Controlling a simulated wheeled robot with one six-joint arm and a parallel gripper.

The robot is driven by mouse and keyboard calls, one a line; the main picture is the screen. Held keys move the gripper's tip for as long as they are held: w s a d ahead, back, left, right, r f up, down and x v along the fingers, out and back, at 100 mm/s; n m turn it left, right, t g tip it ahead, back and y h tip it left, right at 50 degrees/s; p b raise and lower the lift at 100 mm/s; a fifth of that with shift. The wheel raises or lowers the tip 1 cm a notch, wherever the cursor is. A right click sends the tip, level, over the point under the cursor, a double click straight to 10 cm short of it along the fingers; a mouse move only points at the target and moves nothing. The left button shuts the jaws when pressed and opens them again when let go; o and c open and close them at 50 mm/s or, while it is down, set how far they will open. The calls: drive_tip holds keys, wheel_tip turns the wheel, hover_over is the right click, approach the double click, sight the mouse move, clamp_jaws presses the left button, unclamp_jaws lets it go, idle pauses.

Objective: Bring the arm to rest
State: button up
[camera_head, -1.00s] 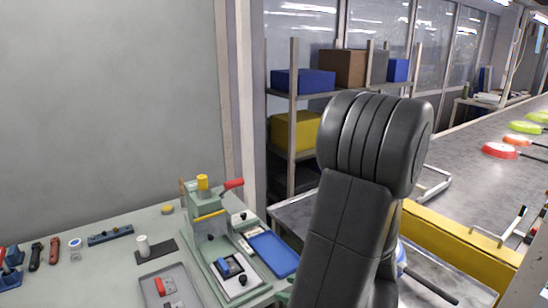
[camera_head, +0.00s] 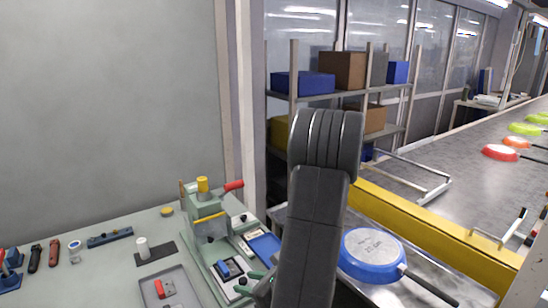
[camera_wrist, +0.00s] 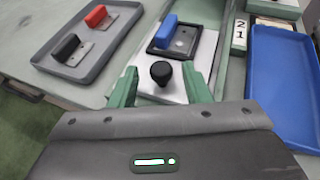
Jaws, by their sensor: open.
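My gripper (camera_wrist: 160,84) shows in the wrist view as two green fingers, spread apart with nothing held. A black knob (camera_wrist: 161,72) on a light plate shows between and just beyond the fingertips; I cannot tell whether they touch it. My dark arm stands upright in the middle of the head view and hides part of the bench's right end. The green press (camera_head: 208,220) with a red-handled lever stands left of my arm. A blue-handled block (camera_wrist: 164,31) sits in a black frame on its plate.
A grey tray (camera_wrist: 52,27) holds red- and black-handled pieces. A blue tray (camera_wrist: 282,85) lies right of the press. A blue pan (camera_head: 372,252) sits right of my arm, by the yellow rail (camera_head: 430,228). Red, orange and green pans lie on the conveyor (camera_head: 450,165).

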sight(241, 271)
drive_tip(key=shift+w+a+p, duration=0.25)
drive_tip(key=shift+w+a, duration=0.35)
drive_tip(key=shift+w, duration=0.4)
drive_tip(key=shift+w+a+p, duration=0.2)
drive_tip(key=shift+w+a, duration=0.4)
drive_tip(key=shift+w, duration=0.35)
drive_tip(key=shift+r, duration=0.1)
